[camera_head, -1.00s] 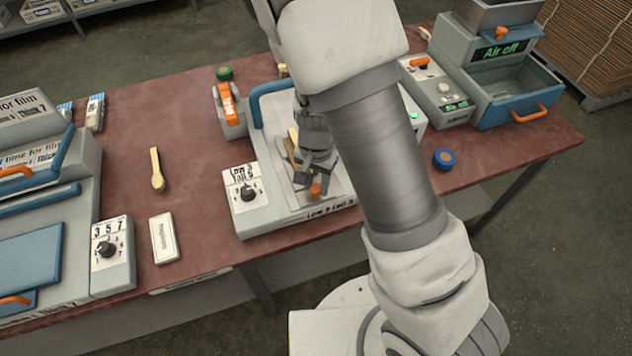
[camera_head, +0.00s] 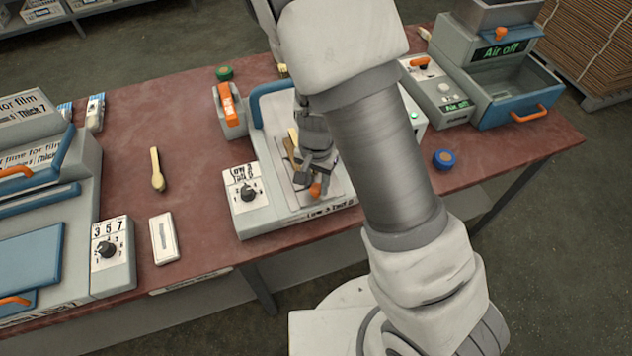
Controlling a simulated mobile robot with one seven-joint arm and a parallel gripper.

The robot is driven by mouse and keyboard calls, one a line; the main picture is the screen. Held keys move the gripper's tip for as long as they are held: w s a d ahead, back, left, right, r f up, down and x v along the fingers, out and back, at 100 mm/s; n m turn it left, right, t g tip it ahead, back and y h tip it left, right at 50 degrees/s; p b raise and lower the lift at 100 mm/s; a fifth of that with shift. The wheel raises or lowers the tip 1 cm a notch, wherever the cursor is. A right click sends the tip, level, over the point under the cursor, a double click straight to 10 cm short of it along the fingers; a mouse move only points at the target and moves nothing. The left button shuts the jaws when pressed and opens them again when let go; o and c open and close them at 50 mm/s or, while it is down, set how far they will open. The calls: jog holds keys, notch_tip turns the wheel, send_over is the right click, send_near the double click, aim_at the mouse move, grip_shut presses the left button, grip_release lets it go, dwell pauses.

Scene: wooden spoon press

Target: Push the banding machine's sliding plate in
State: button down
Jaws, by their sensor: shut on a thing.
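The banding machine (camera_head: 262,218) stands at the middle of the table's front edge, grey with a dial on its left front and a blue bar (camera_head: 257,103) at its back. Its pale sliding plate (camera_head: 297,199) shows at the front, partly covered by my gripper and arm. An orange knob (camera_head: 315,190) sits at the plate's front. My gripper (camera_head: 312,181) points down over the plate and is shut at the knob; the exact contact is too small to make out. Brown, spoon-like wooden pieces (camera_head: 290,146) show beside the gripper, partly hidden.
A wooden spoon (camera_head: 157,170) and a white box (camera_head: 164,239) lie on the red table (camera_head: 190,130). A press with blue parts (camera_head: 40,255) stands at left, a blue-drawer machine (camera_head: 515,95) at right. A blue round item (camera_head: 444,159) lies right of my arm.

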aim_at(294, 135)
jog(key=shift+w, duration=0.15)
jog(key=w+a, duration=0.1)
jog(key=w, duration=0.4)
jog(key=w+a, duration=0.2)
jog(key=w, duration=0.2)
jog(key=w+a+p, duration=0.1)
jog(key=w, duration=0.4)
jog(key=shift+w+a, duration=0.15)
jog(key=shift+w, duration=0.2)
jog(key=shift+w+a+r, duration=0.1)
jog(key=shift+w, duration=0.35)
jog(key=c, duration=0.6)
grip_release()
jog(key=shift+w, duration=0.1)
jog(key=shift+o, duration=0.5)
notch_tip(294, 135, up, 17)
jog(key=shift+r, duration=0.15)
